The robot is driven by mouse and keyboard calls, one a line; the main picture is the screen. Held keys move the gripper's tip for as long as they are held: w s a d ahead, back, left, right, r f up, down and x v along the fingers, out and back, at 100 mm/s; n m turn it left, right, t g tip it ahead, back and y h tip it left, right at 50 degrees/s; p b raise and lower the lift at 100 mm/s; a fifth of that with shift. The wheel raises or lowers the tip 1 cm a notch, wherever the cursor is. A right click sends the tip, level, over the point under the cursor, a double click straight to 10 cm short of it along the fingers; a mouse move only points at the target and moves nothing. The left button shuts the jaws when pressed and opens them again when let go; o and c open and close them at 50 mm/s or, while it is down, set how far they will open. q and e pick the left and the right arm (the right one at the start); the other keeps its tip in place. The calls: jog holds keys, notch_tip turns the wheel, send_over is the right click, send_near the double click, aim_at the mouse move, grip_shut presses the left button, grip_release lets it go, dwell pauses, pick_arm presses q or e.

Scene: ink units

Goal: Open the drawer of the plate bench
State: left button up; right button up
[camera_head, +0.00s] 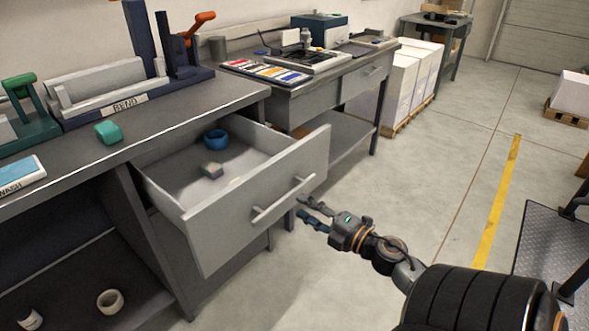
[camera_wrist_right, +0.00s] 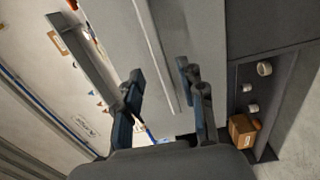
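The grey bench (camera_head: 160,131) at the left has its drawer (camera_head: 225,225) pulled well out. A blue ring (camera_head: 215,139) and a small grey-green block (camera_head: 212,170) lie inside the drawer. Its bar handle (camera_head: 284,200) is on the front panel and also shows in the right wrist view (camera_wrist_right: 156,55). My right gripper (camera_head: 312,212) is just in front of the handle's right end, fingers apart. In the right wrist view the open fingers (camera_wrist_right: 163,92) lie on either side of the handle's line; contact cannot be told. My left gripper is out of view.
A BEND press (camera_head: 108,92) and a green block (camera_head: 108,132) stand on the bench top. A second bench (camera_head: 300,95) with a closed drawer stands behind. White boxes (camera_head: 405,80) are beyond it.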

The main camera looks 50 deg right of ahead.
jog(key=s, duration=0.6)
jog(key=shift+s+d, duration=0.25)
jog(key=shift+s, duration=0.15)
